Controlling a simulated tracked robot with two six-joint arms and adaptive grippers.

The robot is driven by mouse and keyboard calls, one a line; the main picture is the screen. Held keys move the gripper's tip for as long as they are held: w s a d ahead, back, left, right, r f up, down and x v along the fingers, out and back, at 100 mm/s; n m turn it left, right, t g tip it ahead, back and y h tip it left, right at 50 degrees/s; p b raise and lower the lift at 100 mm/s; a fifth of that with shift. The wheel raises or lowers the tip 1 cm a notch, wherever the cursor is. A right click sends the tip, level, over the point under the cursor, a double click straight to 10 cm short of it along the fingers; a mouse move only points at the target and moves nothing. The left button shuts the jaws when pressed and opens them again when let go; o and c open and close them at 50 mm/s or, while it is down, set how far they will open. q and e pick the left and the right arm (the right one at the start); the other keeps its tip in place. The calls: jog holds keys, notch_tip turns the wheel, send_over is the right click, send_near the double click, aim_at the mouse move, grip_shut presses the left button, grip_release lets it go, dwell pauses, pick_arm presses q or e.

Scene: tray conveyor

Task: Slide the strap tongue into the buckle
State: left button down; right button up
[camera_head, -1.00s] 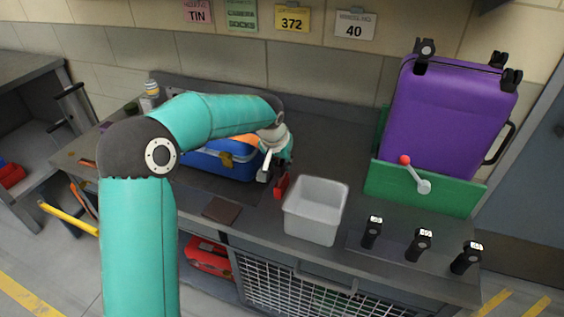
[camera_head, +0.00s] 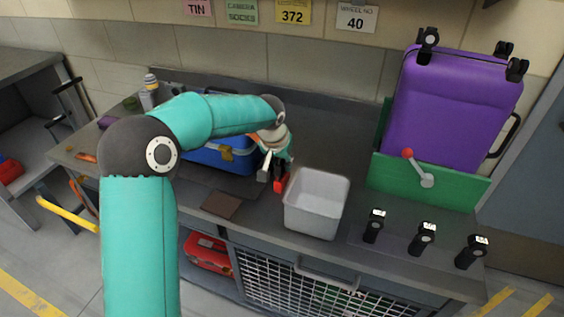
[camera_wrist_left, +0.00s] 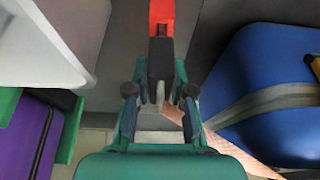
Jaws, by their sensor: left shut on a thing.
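My left gripper (camera_head: 270,167) is over the bench, between the blue case and the grey bin. It is shut on a small black piece with a red end (camera_head: 281,183). In the left wrist view the black piece (camera_wrist_left: 161,58) lies between the fingertips (camera_wrist_left: 160,92), with its red end pointing away. I cannot tell whether this is the strap tongue or the buckle. The blue case (camera_head: 205,157) lies behind the left arm, partly hidden; it shows in the left wrist view (camera_wrist_left: 262,70) with a grey band and a yellow clasp. My right gripper is out of view.
An empty grey bin (camera_head: 316,202) stands right of the gripper. A purple suitcase (camera_head: 450,115) rests on a green stand (camera_head: 385,180) with a red-knobbed lever. Several black wheel pieces (camera_head: 424,238) stand at the front right. A brown pad (camera_head: 221,205) lies at the front edge.

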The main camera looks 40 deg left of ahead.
pick_arm(q)
jog(key=shift+f+b, duration=0.55)
jog(key=shift+f, duration=0.15)
jog(key=c, duration=0.9)
grip_release()
jog(key=shift+c, duration=0.2)
jog(key=v, duration=1.2)
jog(key=shift+f, duration=0.15)
